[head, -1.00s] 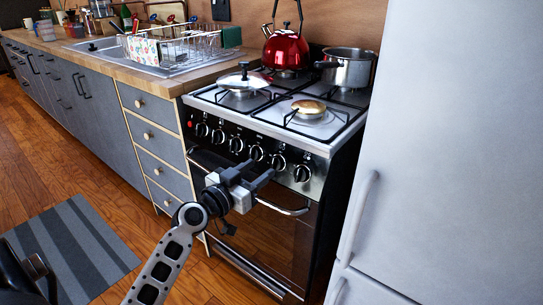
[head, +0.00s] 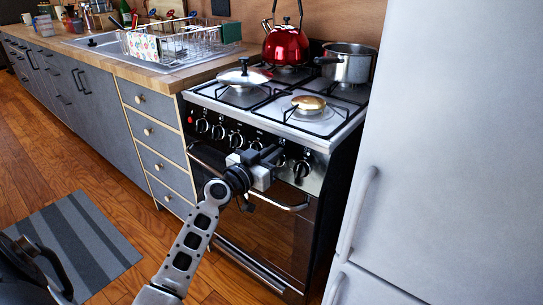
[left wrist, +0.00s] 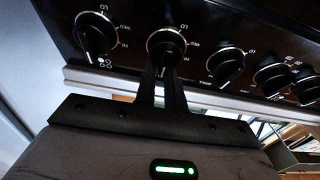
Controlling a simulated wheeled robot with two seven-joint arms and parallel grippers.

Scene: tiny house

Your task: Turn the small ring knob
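A row of black stove knobs with silver rims runs along the oven front. In the head view, my left gripper (head: 266,156) is at the right half of this row and hides part of it. In the left wrist view, the left gripper's two dark fingers (left wrist: 163,72) point at the second knob from the left (left wrist: 165,46), with a narrow gap between them. The tips overlap this knob's lower edge; contact is unclear. The rightmost knob in the head view (head: 302,170) is free. Which knob is the small ring knob is not readable. My right gripper is not seen.
The oven handle (head: 284,205) runs just below the knobs, close to my left gripper. Pan lid (head: 243,76), red kettle (head: 286,45) and steel pot (head: 346,64) are on the stove. A fridge (head: 455,130) stands close on the right.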

